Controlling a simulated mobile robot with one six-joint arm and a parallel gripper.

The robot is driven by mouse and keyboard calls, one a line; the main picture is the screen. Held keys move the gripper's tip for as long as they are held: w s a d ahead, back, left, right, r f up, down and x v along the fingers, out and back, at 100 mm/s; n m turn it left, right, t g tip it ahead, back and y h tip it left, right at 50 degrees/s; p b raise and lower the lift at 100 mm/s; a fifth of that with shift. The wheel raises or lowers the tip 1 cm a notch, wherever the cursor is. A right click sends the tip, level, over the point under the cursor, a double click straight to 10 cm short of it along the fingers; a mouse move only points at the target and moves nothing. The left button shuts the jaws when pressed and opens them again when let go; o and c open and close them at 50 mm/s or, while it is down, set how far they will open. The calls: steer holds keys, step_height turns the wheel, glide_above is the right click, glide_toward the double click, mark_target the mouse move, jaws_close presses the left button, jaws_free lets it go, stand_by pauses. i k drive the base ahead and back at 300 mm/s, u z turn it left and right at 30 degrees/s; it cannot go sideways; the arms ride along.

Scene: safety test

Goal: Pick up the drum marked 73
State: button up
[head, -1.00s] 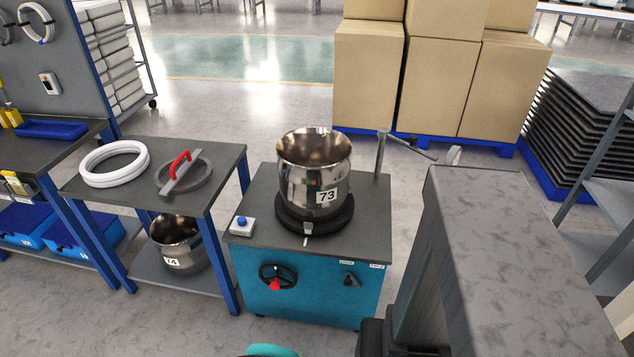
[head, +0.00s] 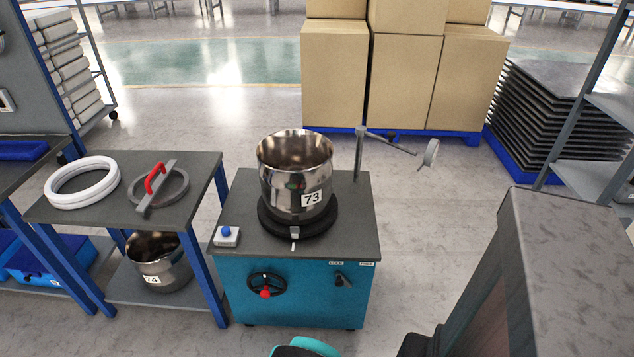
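The drum marked 73 (head: 290,185) is a shiny open steel pot with a white number label on its front. It stands upright on a round black base (head: 330,222) on top of a teal cabinet (head: 310,290). A second steel drum marked 74 (head: 165,265) sits on the lower shelf of the small table to the left. My gripper is not in view.
The cabinet has a post with a swing arm (head: 385,142), a blue button box (head: 227,236), a handwheel (head: 266,285) and a lever (head: 342,280). A grey table (head: 105,212) holds white rings (head: 82,183) and a red-handled ring (head: 158,187). Boxes (head: 335,75) stand behind.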

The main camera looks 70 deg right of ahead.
mark_target(295, 166)
steer(key=z, duration=0.65)
steer(key=i, duration=0.55)
steer(key=k, duration=0.6)
steer(key=u, duration=0.05)
